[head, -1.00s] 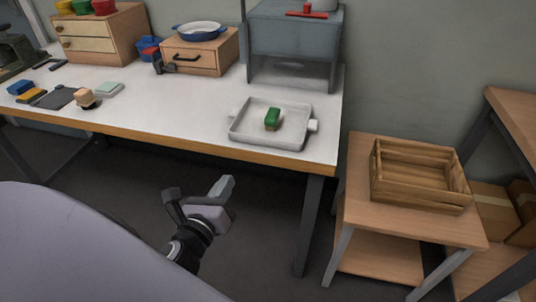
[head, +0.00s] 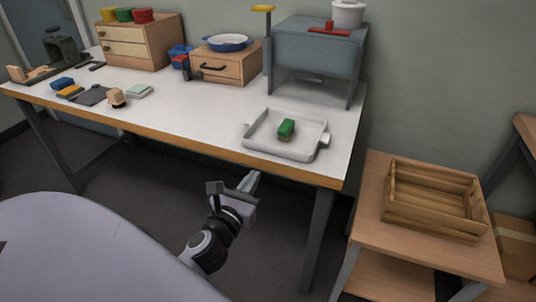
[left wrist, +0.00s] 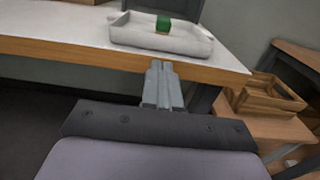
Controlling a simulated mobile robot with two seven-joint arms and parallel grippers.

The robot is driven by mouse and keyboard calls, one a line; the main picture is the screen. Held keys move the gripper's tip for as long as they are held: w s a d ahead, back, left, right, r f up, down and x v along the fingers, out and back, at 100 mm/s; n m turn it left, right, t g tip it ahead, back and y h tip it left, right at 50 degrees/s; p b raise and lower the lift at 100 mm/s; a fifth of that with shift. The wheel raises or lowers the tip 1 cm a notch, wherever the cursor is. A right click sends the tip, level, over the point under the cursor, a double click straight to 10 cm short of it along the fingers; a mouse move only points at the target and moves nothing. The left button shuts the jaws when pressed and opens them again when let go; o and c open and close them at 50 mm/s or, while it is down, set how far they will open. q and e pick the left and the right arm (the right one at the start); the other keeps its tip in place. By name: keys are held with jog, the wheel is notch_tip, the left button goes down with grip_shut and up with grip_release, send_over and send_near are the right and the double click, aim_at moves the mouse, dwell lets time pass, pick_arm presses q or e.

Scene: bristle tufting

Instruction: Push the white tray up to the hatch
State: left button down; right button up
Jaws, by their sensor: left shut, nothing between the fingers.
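The white tray (head: 262,147) lies on the white worktable near its right front edge. A green block with a tan underside (head: 286,129) stands in it. The hatch appears to be the opening under the grey box (head: 300,82), just behind the tray, with a gap between them. My left gripper (head: 250,181) is shut and empty, in front of the table and below its edge, apart from the tray. In the left wrist view the closed fingers (left wrist: 161,84) point at the table edge, with the tray (left wrist: 150,40) beyond. My right gripper is not in view.
A wooden crate (head: 432,215) sits on a low side table at the right. A drawer box with a blue pan (head: 227,42) stands left of the grey box. Small blocks and pads lie at the table's left; its middle is clear.

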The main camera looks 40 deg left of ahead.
aim_at(272, 149)
pick_arm(q)
jog(key=x, duration=1)
jog(key=shift+s, duration=0.1)
jog(key=shift+x, duration=1.95)
jog(key=shift+s, duration=0.1)
jog(key=shift+s+f, duration=0.1)
